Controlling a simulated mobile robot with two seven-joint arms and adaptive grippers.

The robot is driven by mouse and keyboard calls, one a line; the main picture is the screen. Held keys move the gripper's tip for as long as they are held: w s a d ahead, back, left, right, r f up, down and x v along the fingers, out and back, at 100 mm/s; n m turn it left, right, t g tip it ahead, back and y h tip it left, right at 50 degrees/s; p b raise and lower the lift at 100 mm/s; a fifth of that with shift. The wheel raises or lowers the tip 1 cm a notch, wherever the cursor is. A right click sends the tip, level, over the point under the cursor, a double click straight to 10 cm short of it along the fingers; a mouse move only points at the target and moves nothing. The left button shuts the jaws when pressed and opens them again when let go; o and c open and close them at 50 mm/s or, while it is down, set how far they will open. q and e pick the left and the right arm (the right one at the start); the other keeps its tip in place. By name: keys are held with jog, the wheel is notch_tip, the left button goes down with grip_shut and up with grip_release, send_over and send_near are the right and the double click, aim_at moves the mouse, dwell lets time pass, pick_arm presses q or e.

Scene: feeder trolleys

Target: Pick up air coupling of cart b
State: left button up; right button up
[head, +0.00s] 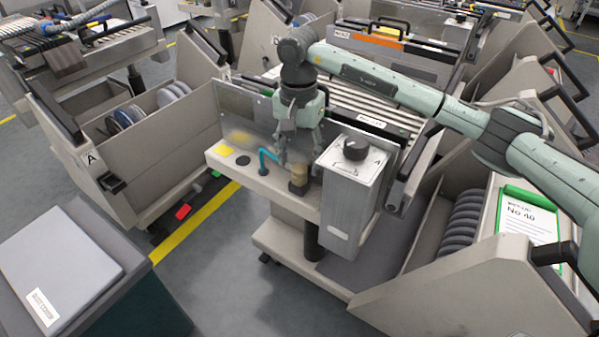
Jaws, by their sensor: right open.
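A brass-coloured air coupling (299,173) stands on a dark base at the front ledge (285,205) of the middle cart. A short teal hose (265,157) curves up from the ledge just left of it. My right gripper (299,157) points down from above, with its open fingers just over or around the coupling's top. I cannot tell whether they touch it. No letter B is readable on this cart. My left gripper is not in view.
A grey control box (347,205) with a black knob (356,149) stands close right of the coupling. A clear panel (244,115) rises behind the ledge. Cart A (150,165) is at left, a grey lidded box (55,265) at lower left.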

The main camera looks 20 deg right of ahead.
jog(key=shift+f, duration=0.65)
grip_shut()
